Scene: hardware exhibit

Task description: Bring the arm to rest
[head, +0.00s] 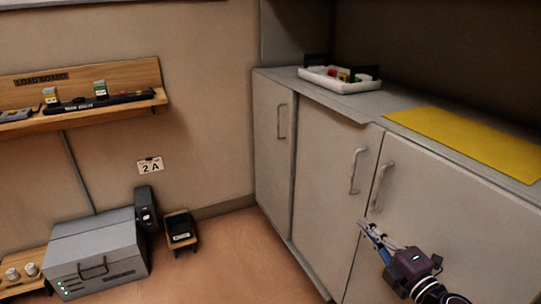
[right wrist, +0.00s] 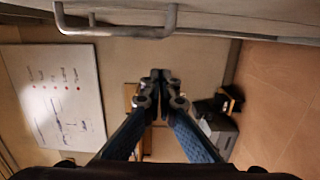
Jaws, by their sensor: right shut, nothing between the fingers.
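My right gripper (head: 367,229) is at the lower right of the head view, in front of the grey cabinet doors. It is shut and empty, with its fingertips together. In the right wrist view the shut fingers (right wrist: 160,78) point away from the camera, with nothing between them. A door handle (head: 376,187) is just above the fingers in the head view. A handle (right wrist: 115,28) also crosses the top of the right wrist view, apart from the fingers. My left gripper is in neither view.
The cabinet (head: 327,163) fills the right side. A white tray (head: 341,84) with small items and a yellow mat (head: 470,138) lie on its top. A wooden shelf (head: 137,75) hangs at left. A grey box (head: 95,251) and a small stand (head: 180,229) are on the floor. Floor (head: 235,255) beside the cabinet is clear.

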